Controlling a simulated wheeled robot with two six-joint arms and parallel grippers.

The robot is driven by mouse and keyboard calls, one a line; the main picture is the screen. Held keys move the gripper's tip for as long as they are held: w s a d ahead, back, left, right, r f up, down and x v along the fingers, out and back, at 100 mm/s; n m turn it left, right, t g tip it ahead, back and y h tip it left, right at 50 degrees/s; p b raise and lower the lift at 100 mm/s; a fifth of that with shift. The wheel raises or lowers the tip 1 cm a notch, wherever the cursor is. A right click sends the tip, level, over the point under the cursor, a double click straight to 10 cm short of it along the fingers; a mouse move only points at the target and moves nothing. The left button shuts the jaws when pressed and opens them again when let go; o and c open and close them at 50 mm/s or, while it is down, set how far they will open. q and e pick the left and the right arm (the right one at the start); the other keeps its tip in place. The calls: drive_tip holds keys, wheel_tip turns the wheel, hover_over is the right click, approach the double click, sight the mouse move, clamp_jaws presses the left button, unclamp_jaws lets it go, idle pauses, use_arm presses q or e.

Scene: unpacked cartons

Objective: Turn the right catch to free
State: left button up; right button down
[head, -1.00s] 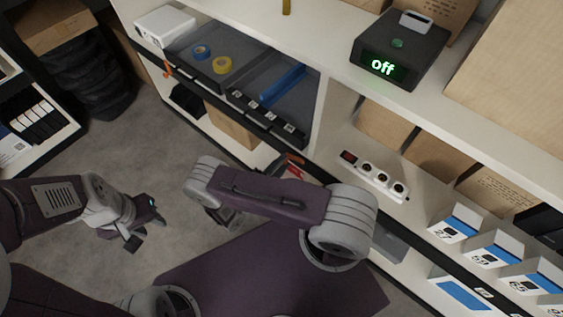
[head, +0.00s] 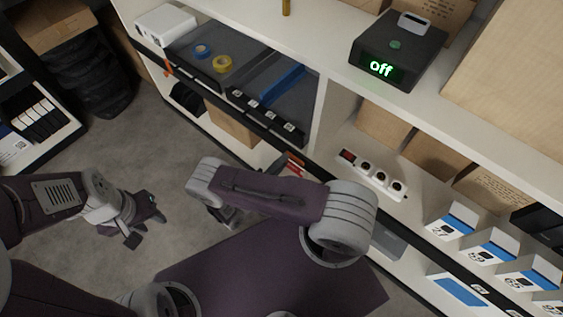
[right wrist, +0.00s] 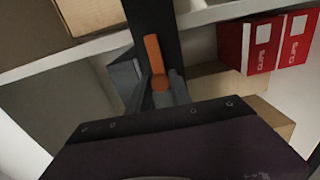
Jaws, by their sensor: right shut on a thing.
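The right catch (right wrist: 157,62) is an orange lever on a dark rail, seen in the right wrist view. My right gripper (right wrist: 156,88) is shut on it, with a grey finger on either side of the lever. In the head view my right forearm hides most of this gripper. Another orange catch (head: 168,69) shows at the left end of the black rail (head: 210,98) in the head view. My left gripper (head: 145,226) is open and empty above the floor, well away from the shelf.
Trays with blue tape (head: 202,51) and yellow tape (head: 222,64) lie behind the rail. A dark box (head: 398,52) reading "off" stands on the upper shelf. A power strip (head: 378,178) lies below. Red clip boxes (right wrist: 250,45) stand near my right gripper.

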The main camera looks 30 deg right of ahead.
drive_tip(key=c, duration=1.2)
unclamp_jaws()
drive_tip(key=v, duration=0.9)
